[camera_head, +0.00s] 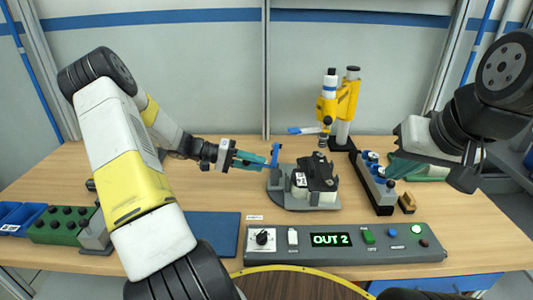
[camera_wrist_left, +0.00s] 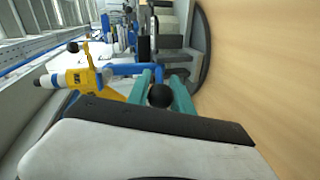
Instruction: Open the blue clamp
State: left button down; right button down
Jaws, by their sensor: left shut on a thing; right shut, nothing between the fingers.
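The blue clamp (camera_head: 275,154) stands upright at the left edge of a grey fixture plate (camera_head: 300,206). My left gripper (camera_head: 264,161) reaches it from the left with teal fingers and is shut on its handle. In the left wrist view, a black ball knob (camera_wrist_left: 160,96) shows between the teal fingers (camera_wrist_left: 165,88), and a blue bar of the clamp (camera_wrist_left: 128,70) lies just beyond. The exact contact is partly hidden.
A dark and pale part (camera_head: 318,176) sits on the plate. A yellow station (camera_head: 347,100) stands behind, a grey rack (camera_head: 375,185) at the right. A control panel (camera_head: 400,255) reading "OUT 2" lies in front. A blue mat (camera_head: 215,230) and green block (camera_head: 62,225) are at left.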

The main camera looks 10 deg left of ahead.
pick_arm(q)
jog(key=shift+f+h, duration=0.3)
jog(key=shift+h, duration=0.2)
jog(key=shift+s+f, duration=0.1)
jog(key=c, duration=1.1)
grip_release()
jog(key=shift+c, duration=0.2)
jog(key=v, duration=0.7)
jog(key=shift+a, duration=0.35)
jog(key=shift+s+a, duration=0.1)
